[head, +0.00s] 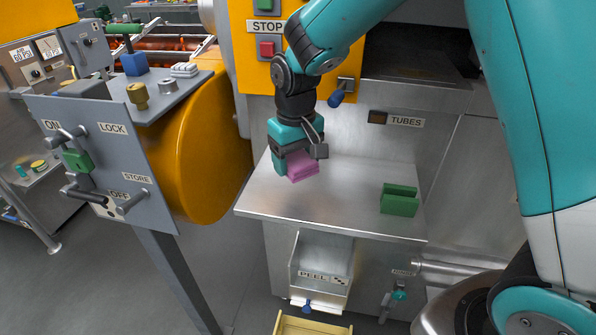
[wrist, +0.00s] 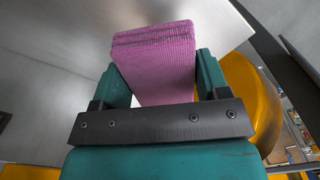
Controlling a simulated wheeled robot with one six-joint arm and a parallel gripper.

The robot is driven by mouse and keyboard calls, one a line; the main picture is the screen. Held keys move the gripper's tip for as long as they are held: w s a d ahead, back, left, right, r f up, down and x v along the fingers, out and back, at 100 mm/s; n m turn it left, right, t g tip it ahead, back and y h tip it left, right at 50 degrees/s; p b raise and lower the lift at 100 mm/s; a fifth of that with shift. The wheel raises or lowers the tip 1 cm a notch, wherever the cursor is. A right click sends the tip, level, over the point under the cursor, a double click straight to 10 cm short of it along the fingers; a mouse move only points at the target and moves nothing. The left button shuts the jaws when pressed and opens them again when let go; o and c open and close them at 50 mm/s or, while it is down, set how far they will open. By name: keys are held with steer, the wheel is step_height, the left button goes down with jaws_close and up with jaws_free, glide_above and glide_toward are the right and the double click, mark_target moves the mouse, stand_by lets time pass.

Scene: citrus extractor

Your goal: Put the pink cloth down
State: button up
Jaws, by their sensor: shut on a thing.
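The pink cloth (head: 302,167) is a folded, ribbed block held in my gripper (head: 298,160), over the left part of the steel shelf (head: 345,200). In the wrist view the cloth (wrist: 155,62) stands between the two teal fingers of my gripper (wrist: 160,80), which press on its sides. The cloth's lower end is hidden behind the gripper's dark crossbar. I cannot tell whether the cloth touches the shelf.
A green block-shaped holder (head: 399,200) stands on the right part of the shelf. The shelf between it and the cloth is bare. A yellow drum (head: 208,150) and a grey lever panel (head: 105,160) stand to the left. A peel chute (head: 322,270) is below the shelf.

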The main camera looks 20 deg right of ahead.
mark_target(298, 189)
steer(key=shift+w+d, duration=0.5)
steer(key=shift+w, duration=0.2)
step_height(298, 189, down, 2)
steer(key=shift+s+a+f+p, duration=0.15)
steer(key=shift+f+p, duration=0.1)
steer(key=shift+p, duration=0.15)
step_height(298, 189, down, 4)
steer(key=shift+r+p, duration=0.1)
steer(key=shift+p, duration=0.65)
steer(key=shift+f, duration=0.35)
steer(key=shift+f, duration=0.15)
steer(key=o, duration=1)
steer(key=shift+c, duration=0.2)
